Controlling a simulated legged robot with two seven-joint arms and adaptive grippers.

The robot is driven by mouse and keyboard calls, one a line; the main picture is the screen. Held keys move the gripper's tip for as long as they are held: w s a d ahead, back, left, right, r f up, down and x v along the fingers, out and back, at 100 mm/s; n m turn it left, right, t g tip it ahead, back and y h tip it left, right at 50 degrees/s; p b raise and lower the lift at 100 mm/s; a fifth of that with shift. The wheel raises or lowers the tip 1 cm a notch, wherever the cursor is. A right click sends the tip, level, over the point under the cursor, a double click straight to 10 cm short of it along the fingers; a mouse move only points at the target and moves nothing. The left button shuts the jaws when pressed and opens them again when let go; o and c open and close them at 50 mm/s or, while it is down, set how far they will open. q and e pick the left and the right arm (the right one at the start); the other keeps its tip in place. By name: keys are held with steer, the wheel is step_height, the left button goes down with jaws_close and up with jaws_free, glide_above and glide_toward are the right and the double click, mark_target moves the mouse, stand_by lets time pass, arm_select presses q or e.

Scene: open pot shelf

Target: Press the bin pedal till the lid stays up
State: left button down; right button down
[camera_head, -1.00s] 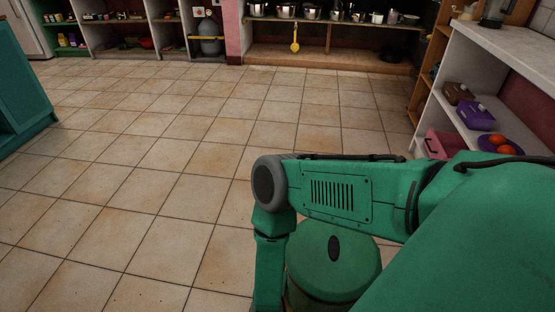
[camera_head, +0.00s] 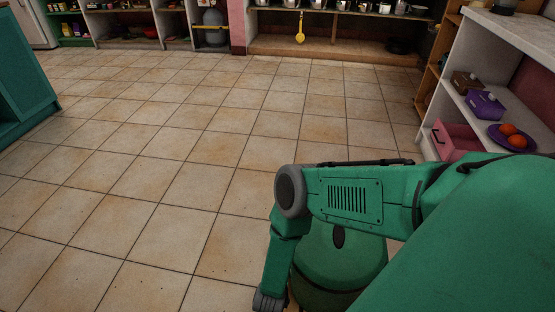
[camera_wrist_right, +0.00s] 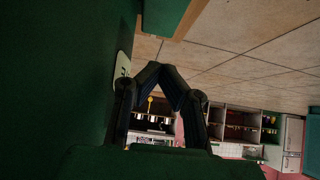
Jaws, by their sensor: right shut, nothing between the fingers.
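The green round bin (camera_head: 335,262) stands on the floor at the bottom of the head view, partly covered by my right arm. Its lid, with a dark oval on top, looks down. In the right wrist view, a dark green surface (camera_wrist_right: 55,75) with a pale label fills the left side; it looks like the bin's wall. A flat green piece (camera_wrist_right: 166,14) shows at the top; I cannot tell whether it is the pedal. My right gripper (camera_wrist_right: 163,68) is shut and empty, its fingertips together beside the green wall. Its fingers are out of the head view. My left gripper is not in view.
A white shelf unit (camera_head: 490,30) stands at the right with boxes, a purple plate of orange fruit (camera_head: 513,135) and a pink drawer (camera_head: 455,140). A teal cabinet (camera_head: 25,75) is at the left. Open tiled floor lies between, with pot shelves behind.

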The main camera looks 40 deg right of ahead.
steer(key=f+b, duration=0.1)
steer(key=f, duration=0.1)
steer(key=w+d+f+b, duration=0.1)
steer(key=f, duration=0.1)
steer(key=w+d+f+b, duration=0.1)
steer(key=f, duration=0.1)
steer(key=shift+d, duration=0.25)
steer(key=shift+f+b, duration=0.45)
steer(key=shift+f, duration=0.15)
